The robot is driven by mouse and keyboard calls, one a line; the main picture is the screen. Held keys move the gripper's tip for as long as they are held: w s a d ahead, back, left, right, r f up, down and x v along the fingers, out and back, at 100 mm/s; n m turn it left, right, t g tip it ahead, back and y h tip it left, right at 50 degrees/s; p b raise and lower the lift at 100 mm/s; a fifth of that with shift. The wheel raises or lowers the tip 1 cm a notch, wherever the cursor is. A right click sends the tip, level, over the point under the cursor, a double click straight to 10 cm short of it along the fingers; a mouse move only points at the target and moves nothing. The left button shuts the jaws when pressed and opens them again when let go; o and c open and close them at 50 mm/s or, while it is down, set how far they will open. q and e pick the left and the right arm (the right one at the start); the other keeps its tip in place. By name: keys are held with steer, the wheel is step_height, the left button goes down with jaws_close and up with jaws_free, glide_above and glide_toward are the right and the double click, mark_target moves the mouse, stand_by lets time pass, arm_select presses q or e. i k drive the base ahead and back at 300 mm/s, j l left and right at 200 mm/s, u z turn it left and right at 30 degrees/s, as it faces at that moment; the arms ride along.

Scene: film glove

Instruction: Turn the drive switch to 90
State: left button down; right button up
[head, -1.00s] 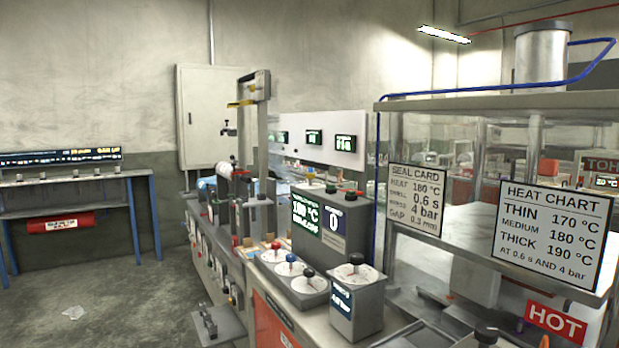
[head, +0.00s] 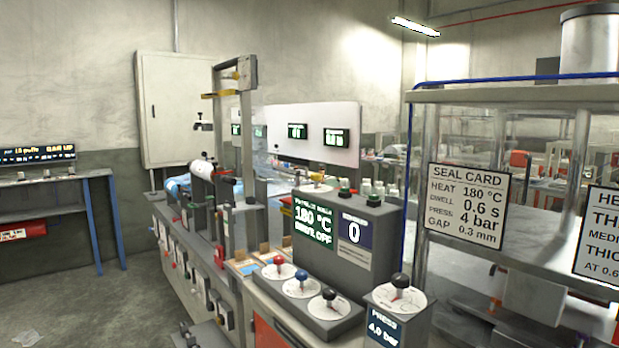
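No label naming a drive switch is readable, so I cannot tell which control it is. A grey console carries three round white dials with a red knob (head: 278,261), a blue knob (head: 301,276) and a black knob (head: 329,294). A separate box to the right has another dial with a dark knob (head: 401,281); its display (head: 383,329) reads PRESS 4.0 bar. Behind the dials, a green display (head: 314,227) reads 180 °C with a line ending in OFF, and a blue display (head: 355,233) shows 0. Neither of my grippers is in view.
A long grey machine bench (head: 180,230) with a tall post runs away to the left. A framed, clear-walled enclosure with a seal card (head: 466,205) stands on the right. Bare floor (head: 80,290) lies at the left. A grey cabinet (head: 168,110) hangs on the back wall.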

mark_target(315, 177)
steer(key=i+j, duration=0.2)
steer(key=j, duration=0.15)
steer(key=i+j+z, duration=0.15)
steer(key=i+j, duration=0.2)
steer(key=j, duration=0.3)
steer(key=i+j+z, duration=0.1)
steer(key=j, duration=0.25)
steer(key=i+j, duration=0.25)
steer(key=j, duration=0.15)
steer(key=l+z, duration=0.05)
